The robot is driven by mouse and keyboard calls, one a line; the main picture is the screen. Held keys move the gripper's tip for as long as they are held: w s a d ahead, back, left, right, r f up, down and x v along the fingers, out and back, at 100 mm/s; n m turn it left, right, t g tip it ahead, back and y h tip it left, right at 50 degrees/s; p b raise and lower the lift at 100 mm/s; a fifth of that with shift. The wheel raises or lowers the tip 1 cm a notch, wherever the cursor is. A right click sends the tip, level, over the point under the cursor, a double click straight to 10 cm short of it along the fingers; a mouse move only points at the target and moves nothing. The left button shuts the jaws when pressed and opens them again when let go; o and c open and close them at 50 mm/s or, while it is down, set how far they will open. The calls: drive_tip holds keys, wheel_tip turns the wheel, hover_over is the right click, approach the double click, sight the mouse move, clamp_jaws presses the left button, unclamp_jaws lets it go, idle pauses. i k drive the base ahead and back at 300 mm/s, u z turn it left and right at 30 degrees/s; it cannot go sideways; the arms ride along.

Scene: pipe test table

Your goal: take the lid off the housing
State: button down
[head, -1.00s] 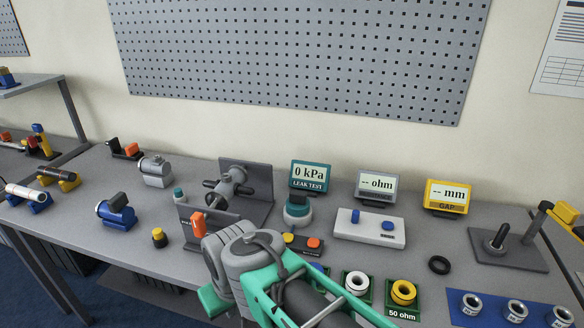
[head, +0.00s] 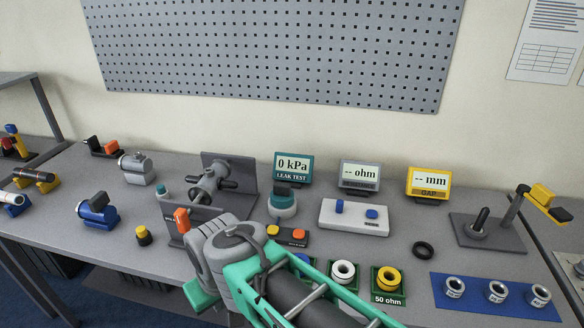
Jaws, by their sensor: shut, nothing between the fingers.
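A grey box-like body with a round part on top (head: 137,168) stands at the back left of the table; it may be the housing, but I cannot tell for sure. I cannot make out a separate lid on it. My arm reaches in from the bottom of the head view, and its grey wrist covers part of the table's front.
A grey pipe fixture (head: 213,180) with an upright plate and an orange handle (head: 182,220) stand close beyond my wrist. A blue device (head: 98,208) and a yellow-black knob (head: 143,235) stand left. Displays line the back. A black ring (head: 423,250) lies right.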

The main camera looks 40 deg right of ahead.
sight(282, 196)
drive_tip(key=u, duration=1.75)
drive_tip(key=k, duration=0.85)
drive_tip(key=z, duration=0.3)
